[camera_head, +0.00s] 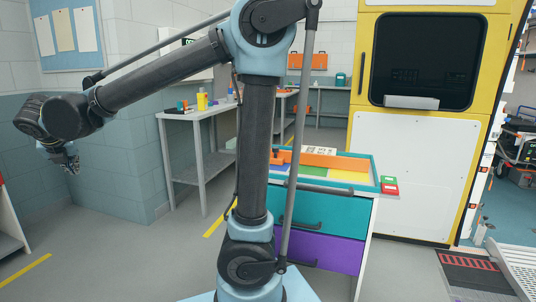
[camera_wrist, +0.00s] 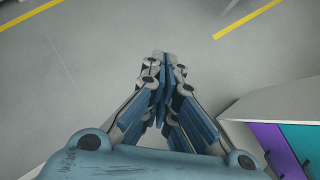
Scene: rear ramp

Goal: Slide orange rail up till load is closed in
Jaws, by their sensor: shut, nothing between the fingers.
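At the right edge of the head view, part of a stretcher-like frame (camera_head: 520,142) with dark load and red-orange parts shows inside the vehicle bay. It is cut off by the picture edge, and I cannot tell whether one of its parts is the orange rail. My gripper (camera_head: 71,167) hangs at the far left of the head view, far from it, beside the blue-grey wall. In the wrist view my gripper (camera_wrist: 162,62) points at bare floor, its blue-padded fingers together and empty.
A drawer cart (camera_head: 322,214) with teal and purple drawers stands in the middle, an orange strip (camera_head: 335,160) on its top. Behind it are a grey workbench (camera_head: 203,113) and a yellow vehicle door (camera_head: 418,120). A metal ramp (camera_head: 520,268) lies at lower right.

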